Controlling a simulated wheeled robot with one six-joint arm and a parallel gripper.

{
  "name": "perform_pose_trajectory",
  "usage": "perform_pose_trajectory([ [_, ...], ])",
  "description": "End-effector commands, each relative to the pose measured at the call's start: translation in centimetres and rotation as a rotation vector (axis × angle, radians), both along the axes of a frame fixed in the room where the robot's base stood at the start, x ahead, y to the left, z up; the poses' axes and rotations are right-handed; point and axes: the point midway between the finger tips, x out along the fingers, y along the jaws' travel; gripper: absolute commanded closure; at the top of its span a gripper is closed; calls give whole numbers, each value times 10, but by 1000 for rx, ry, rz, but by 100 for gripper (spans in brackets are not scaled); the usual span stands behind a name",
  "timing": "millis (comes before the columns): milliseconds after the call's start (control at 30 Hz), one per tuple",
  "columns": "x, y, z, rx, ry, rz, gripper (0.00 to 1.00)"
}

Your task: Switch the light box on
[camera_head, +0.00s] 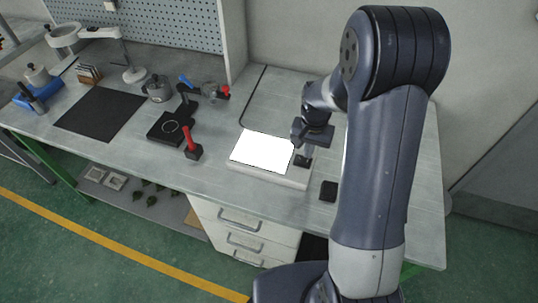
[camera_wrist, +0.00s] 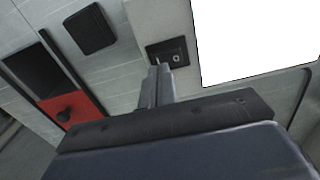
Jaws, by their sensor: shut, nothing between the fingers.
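The light box (camera_head: 262,152) lies on the bench, and its panel glows bright white. The lit panel (camera_wrist: 255,38) also shows at the upper right in the wrist view. A dark switch plate (camera_wrist: 180,50) with a small rocker or knob sits in the light box's pale frame beside the panel. My gripper (camera_wrist: 158,70) is shut and empty, with its fingertips at the lower left edge of the switch plate. Whether they touch it I cannot tell. In the head view my gripper (camera_head: 304,155) is over the right end of the light box.
A small black block (camera_head: 328,191) lies on the bench right of the light box. A red-handled tool (camera_head: 191,145) and a black stand (camera_head: 172,127) are to its left. A dark mat (camera_head: 100,113) lies farther left. The bench behind the light box is mostly clear.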

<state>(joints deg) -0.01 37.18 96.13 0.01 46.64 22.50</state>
Motion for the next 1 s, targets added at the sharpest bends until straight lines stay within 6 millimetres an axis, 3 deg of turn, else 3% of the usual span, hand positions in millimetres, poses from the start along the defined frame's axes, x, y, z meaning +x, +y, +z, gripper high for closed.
perform_pose_trajectory([
  [533,0,0,47,0,0,0,100],
  [1000,0,0,45,-1,1,0,100],
])
